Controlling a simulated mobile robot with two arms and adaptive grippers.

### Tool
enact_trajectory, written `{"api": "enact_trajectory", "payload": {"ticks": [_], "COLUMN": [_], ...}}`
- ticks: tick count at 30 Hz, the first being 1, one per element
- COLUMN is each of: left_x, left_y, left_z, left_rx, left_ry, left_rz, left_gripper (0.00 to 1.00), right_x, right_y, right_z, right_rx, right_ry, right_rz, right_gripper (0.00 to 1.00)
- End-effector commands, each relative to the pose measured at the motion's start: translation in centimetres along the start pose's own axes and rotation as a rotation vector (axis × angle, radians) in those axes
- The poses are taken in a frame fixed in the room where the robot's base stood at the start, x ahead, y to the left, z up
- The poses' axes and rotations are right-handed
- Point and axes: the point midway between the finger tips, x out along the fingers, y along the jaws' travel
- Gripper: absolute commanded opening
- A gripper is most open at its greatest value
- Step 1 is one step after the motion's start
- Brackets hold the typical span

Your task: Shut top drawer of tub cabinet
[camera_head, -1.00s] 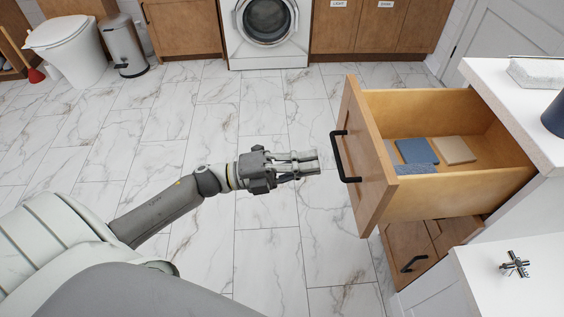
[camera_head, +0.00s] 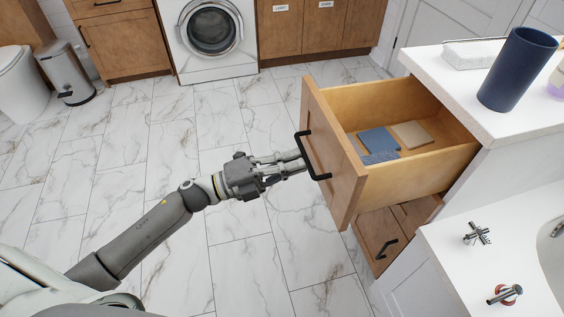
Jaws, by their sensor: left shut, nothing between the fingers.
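The top drawer (camera_head: 332,160) of the tub cabinet is pulled far out, with its wooden front facing left. A black bar handle (camera_head: 311,158) is on that front. Inside lie a blue folded item (camera_head: 378,141), a tan one (camera_head: 411,134) and a speckled blue-grey one (camera_head: 381,157). My left gripper (camera_head: 303,160) is shut and empty, its fingertips at the handle; I cannot tell whether they touch it. My right gripper is not in view.
A lower drawer (camera_head: 381,240) sits beneath, apparently shut. The white counter (camera_head: 440,75) above carries a dark blue cup (camera_head: 517,70). A tub with taps (camera_head: 478,234) is at the lower right.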

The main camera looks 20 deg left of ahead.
Motion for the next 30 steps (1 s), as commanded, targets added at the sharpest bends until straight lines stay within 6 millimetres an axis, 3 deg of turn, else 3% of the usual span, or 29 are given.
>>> {"api": "enact_trajectory", "payload": {"ticks": [15,24,30], "left_x": [13.5,20.7,23.9], "left_y": [2.5,4.2,4.8], "left_z": [0.0,0.0,0.0], "left_rx": [0.002,0.001,0.001], "left_ry": [0.002,0.001,0.001], "left_rz": [-0.004,-0.002,-0.002], "left_gripper": [0.00,0.00,0.00], "right_x": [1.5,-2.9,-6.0], "right_y": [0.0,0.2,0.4], "right_z": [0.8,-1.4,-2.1], "right_rx": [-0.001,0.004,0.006], "right_ry": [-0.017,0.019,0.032], "right_rz": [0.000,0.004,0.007], "right_gripper": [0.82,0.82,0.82]}}
